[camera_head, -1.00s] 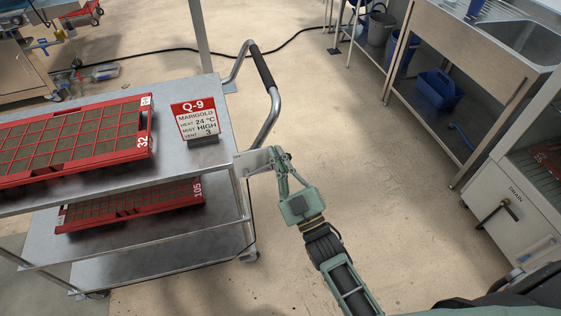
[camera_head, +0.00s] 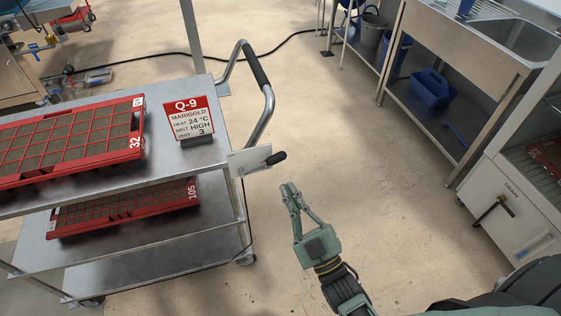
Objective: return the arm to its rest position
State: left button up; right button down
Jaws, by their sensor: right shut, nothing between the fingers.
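My right gripper (camera_head: 290,190) is green-grey. It hangs over the bare floor to the right of the metal cart (camera_head: 215,165), with its fingers pointing up and a little left in the picture. It is shut and holds nothing. My left gripper is not in view.
A red tray marked 32 (camera_head: 143,150) lies on the cart's top, beside a Q-9 Marigold sign (camera_head: 190,118). Another tray, marked 105 (camera_head: 192,192), lies on the shelf below. Open floor lies between.

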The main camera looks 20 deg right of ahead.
jog(key=s+f+m+g+h, duration=0.1)
jog(key=s+f+g, duration=0.15)
jog(key=f, duration=0.85)
jog(key=s+d+f+m+g+h, duration=0.15)
jog(key=f+g, duration=0.25)
jog(key=f, duration=0.7)
jog(key=s+f+m+g, duration=0.15)
jog(key=f+g, duration=0.25)
jog(key=f, duration=0.7)
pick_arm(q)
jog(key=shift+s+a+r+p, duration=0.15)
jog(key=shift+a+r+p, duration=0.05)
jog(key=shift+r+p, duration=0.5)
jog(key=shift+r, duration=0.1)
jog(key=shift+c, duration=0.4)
pick_arm(e)
jog(key=s+d+f+g, duration=0.2)
jog(key=s+f, duration=0.4)
jog(key=s, duration=0.4)
jog(key=s+d+f+m+g+h, duration=0.1)
jog(key=s+f+g, duration=0.4)
jog(key=s, duration=0.5)
jog(key=s+d+f+g+h, duration=0.1)
jog(key=s+d+f+g, duration=0.2)
jog(key=s+f, duration=0.6)
jog(key=shift+s+d+g, duration=0.4)
jog(key=shift+s+g, duration=0.15)
jog(key=shift+s, duration=0.4)
